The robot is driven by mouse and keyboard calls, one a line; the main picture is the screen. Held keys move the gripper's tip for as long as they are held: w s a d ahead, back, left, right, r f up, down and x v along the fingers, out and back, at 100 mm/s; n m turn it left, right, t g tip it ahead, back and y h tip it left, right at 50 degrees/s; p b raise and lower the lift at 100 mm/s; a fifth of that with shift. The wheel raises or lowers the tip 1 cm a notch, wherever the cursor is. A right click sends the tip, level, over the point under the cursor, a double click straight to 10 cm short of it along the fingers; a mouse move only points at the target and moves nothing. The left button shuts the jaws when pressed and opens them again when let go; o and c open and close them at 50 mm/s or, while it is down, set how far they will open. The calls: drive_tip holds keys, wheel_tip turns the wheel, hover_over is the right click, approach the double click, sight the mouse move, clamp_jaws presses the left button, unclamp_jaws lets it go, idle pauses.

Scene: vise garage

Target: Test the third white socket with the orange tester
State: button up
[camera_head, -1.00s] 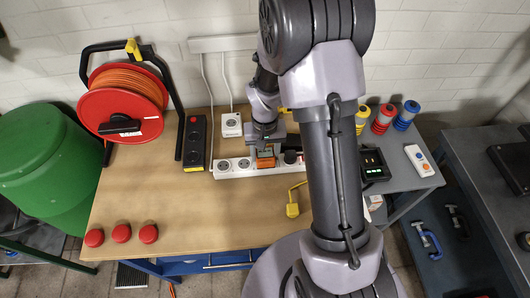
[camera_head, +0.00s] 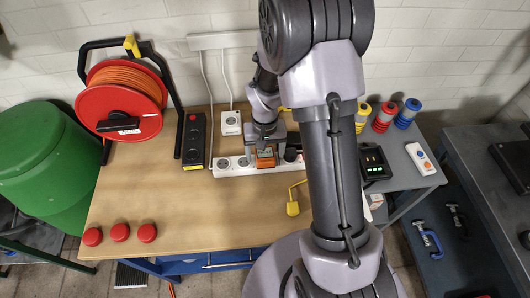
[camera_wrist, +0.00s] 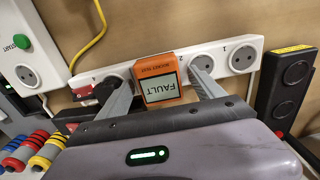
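The orange tester (camera_wrist: 158,78) sits on the white power strip (camera_wrist: 212,48), at the third position counting from the end marked 1. Its screen reads FAULT, upside down in the wrist view. The tester also shows in the head view (camera_head: 265,157). It hides the socket under it. My gripper (camera_wrist: 161,72) has one finger on each side of the tester. The fingers stand apart, with a narrow gap visible at the right one; contact at the left one is unclear. Sockets 1 (camera_wrist: 242,60) and 2 (camera_wrist: 202,64) are empty.
A black plug (camera_wrist: 104,88) fills the strip position beyond the tester. A black strip (camera_head: 194,140) lies left of the white one. A yellow plug (camera_head: 292,208) lies in front. A black charger (camera_head: 375,162) stands right. The bench's front left holds three red caps (camera_head: 120,232).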

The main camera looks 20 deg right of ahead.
drive_tip(key=shift+r, duration=0.1)
wheel_tip(320, 180, up, 17)
drive_tip(key=p, duration=0.5)
drive_tip(key=shift+a+r, duration=0.1)
drive_tip(key=shift+r, duration=0.05)
drive_tip(key=s+a+r+t+y+b, duration=0.1)
drive_tip(key=s+a+r+t+b, duration=0.1)
drive_tip(key=s+a+b, duration=0.3)
drive_tip(key=s+a+r+t+y+b, duration=0.1)
drive_tip(key=s+a+b, duration=0.4)
drive_tip(key=s, duration=0.7)
drive_tip(key=r+t+b, duration=0.1)
drive_tip(key=t, duration=0.1)
drive_tip(key=shift+s+m+t, duration=0.4)
drive_tip(key=shift+a, duration=0.1)
